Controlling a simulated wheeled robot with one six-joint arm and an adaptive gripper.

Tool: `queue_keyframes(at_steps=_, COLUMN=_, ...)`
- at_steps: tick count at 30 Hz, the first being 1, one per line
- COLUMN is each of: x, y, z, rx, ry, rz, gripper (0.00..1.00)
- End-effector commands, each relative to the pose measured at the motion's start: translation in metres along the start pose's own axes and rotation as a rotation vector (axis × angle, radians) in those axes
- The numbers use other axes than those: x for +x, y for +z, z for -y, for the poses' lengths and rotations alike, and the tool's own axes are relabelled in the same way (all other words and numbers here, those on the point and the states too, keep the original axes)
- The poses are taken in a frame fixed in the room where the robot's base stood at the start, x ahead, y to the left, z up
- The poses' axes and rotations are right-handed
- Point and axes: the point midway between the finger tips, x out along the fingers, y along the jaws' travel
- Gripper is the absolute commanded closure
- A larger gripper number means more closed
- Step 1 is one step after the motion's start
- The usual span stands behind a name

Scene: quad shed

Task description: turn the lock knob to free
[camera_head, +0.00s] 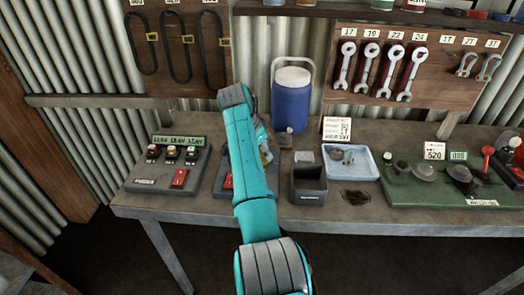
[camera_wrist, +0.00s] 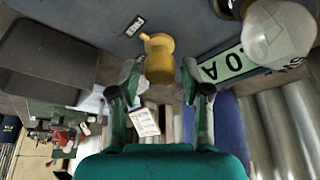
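In the wrist view a yellow knob (camera_wrist: 158,58) stands on a dark blue-grey panel (camera_wrist: 90,15), with a small label (camera_wrist: 135,26) beside it. I cannot read that label or the knob's setting. My gripper (camera_wrist: 160,76) is open, with one finger on either side of the knob. A gap shows on both sides, so the fingers do not appear to grip it.
A green display (camera_wrist: 236,62) and a clear dome (camera_wrist: 278,34) are close to the gripper. On the bench, a dark open box (camera_head: 309,196) and a blue tray (camera_head: 366,172) are right of my arm. A blue jug (camera_head: 291,105) stands behind; another switch panel (camera_head: 150,178) is left.

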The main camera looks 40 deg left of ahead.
Motion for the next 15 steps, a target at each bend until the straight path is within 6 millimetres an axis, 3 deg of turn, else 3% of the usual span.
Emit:
queue_keyframes(at_steps=10, x=-0.002, y=0.0, z=0.0, rx=-0.001, ry=-0.001, rz=-0.001, gripper=0.42)
queue_keyframes(at_steps=15, x=-0.018, y=-0.001, z=0.001, rx=0.0, ry=-0.003, rz=-0.002, gripper=0.42)
